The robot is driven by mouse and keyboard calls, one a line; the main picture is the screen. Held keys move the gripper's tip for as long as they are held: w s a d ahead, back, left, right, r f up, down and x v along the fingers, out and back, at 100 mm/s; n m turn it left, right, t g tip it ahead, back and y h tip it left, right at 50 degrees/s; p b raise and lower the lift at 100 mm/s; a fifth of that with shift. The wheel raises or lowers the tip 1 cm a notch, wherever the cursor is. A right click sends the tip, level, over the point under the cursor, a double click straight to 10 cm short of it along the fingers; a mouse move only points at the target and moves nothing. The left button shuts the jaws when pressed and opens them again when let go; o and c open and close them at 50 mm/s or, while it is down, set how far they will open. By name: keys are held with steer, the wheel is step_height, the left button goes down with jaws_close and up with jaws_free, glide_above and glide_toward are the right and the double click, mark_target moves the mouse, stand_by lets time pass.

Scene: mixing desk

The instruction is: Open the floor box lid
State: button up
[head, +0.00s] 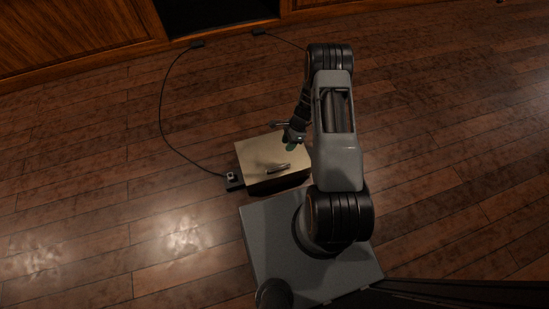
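The floor box (256,150) sits on the wood floor at the middle of the head view, just beyond my grey base. The box's front side is dark. My gripper (290,144) is over the right part of the lid, a little beyond and right of the handle. My arm hides the box's right edge. The fingertips are small and dark here, so I cannot tell whether they are open or touch the lid.
A small black socket block (233,181) lies against the box's left front corner. Another plug (258,32) lies by the desk. Floor to the left and right is clear.

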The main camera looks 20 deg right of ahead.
steer(key=b, duration=0.5)
glide_above(277, 164)
steer(key=s+a, duration=0.1)
steer(key=s, duration=0.2)
steer(key=f, duration=1.2)
steer(key=shift+w+a+f, duration=0.15)
steer(key=shift+w+f, duration=0.05)
steer(key=shift+c, duration=0.4)
jaws_close()
